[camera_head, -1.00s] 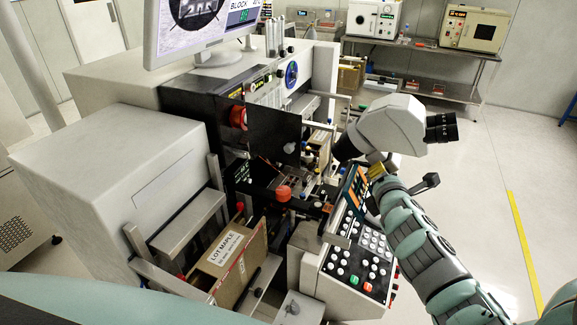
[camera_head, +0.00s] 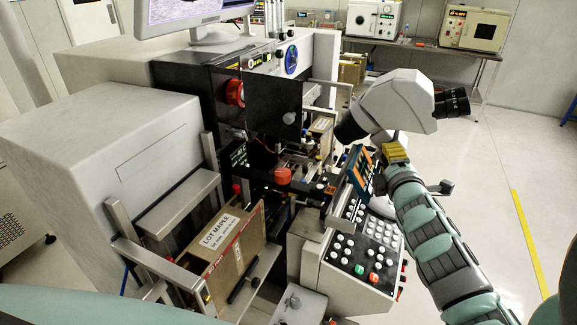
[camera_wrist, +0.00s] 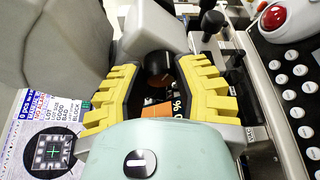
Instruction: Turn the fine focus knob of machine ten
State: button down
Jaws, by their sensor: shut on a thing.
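The machine's microscope (camera_head: 395,104) has a pale head and black eyepieces. My gripper (camera_head: 396,153) is right under its head, yellow fingers pointing up toward it. In the wrist view, a black round knob (camera_wrist: 158,66) lies between the two yellow fingers of my gripper (camera_wrist: 155,75), against the pale microscope body (camera_wrist: 155,28). The fingers are closed around the knob's sides. Their exact contact is partly hidden, and no number or label on the knob is readable. I cannot read a machine number in either view.
A keypad with white, green and red buttons (camera_head: 352,252) sits below my gripper. A monitor (camera_head: 192,12) stands on the machine. A LOT MAPLE box (camera_head: 232,248) is at the front. Open floor lies to the right.

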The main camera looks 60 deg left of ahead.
dwell(0.3)
jog(key=c, duration=0.6)
grip_release()
jog(key=shift+d, duration=0.1)
jog(key=shift+v, duration=5.95)
